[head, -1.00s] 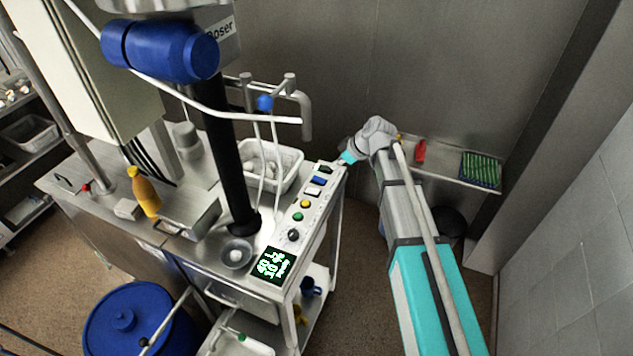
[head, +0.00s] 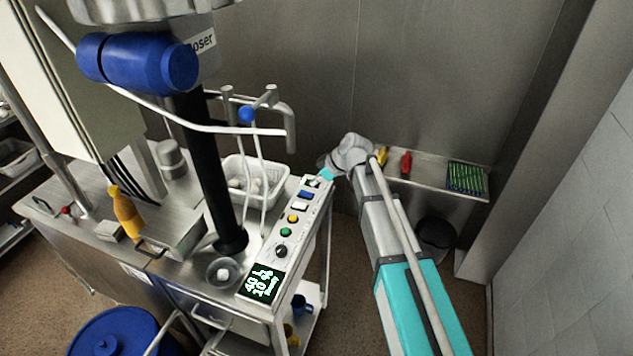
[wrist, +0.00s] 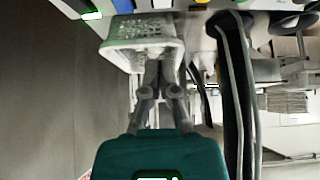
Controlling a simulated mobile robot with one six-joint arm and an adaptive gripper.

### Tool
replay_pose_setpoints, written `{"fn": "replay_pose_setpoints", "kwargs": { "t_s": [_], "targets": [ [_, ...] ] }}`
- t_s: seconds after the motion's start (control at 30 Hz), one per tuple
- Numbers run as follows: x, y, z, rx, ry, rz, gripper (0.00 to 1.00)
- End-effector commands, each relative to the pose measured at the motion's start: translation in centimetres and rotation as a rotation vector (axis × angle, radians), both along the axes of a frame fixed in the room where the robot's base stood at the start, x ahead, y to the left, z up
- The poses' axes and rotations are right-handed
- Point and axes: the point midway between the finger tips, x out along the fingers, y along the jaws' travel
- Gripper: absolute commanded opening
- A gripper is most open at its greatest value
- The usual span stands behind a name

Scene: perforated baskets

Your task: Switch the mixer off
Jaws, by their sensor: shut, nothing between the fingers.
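The mixer's control panel (head: 297,222) runs along the right edge of the steel table in the head view. It carries a lit green display (head: 261,284), a black knob (head: 281,251), a green button (head: 286,232), a yellow button (head: 292,218), a white switch (head: 299,207), a blue switch (head: 305,195) and a dark-green switch (head: 312,182) at the far end. My gripper (head: 319,178) is at that far end, close to the dark-green switch; contact cannot be told. The wrist view shows my gripper (wrist: 158,66) shut and empty, with panel parts at the top edge.
A white perforated basket (head: 258,182) stands left of the panel's far end; it also fills the upper middle of the wrist view (wrist: 140,52). The mixer's black shaft (head: 211,170) rises beside it. A wall shelf (head: 430,176) with coloured items is behind my arm.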

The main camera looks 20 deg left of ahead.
Motion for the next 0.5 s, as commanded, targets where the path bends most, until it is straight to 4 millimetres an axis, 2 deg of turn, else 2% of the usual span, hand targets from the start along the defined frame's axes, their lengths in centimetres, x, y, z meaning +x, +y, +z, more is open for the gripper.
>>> {"fn": "replay_pose_setpoints", "kwargs": {
  "t_s": [0.03, 0.5],
  "targets": [
    [0.1, 0.3, -0.8, 0.000, -0.001, 0.001, 0.00],
    [0.4, 3.0, -4.4, 0.000, -0.001, -0.001, 0.00]
  ]
}}
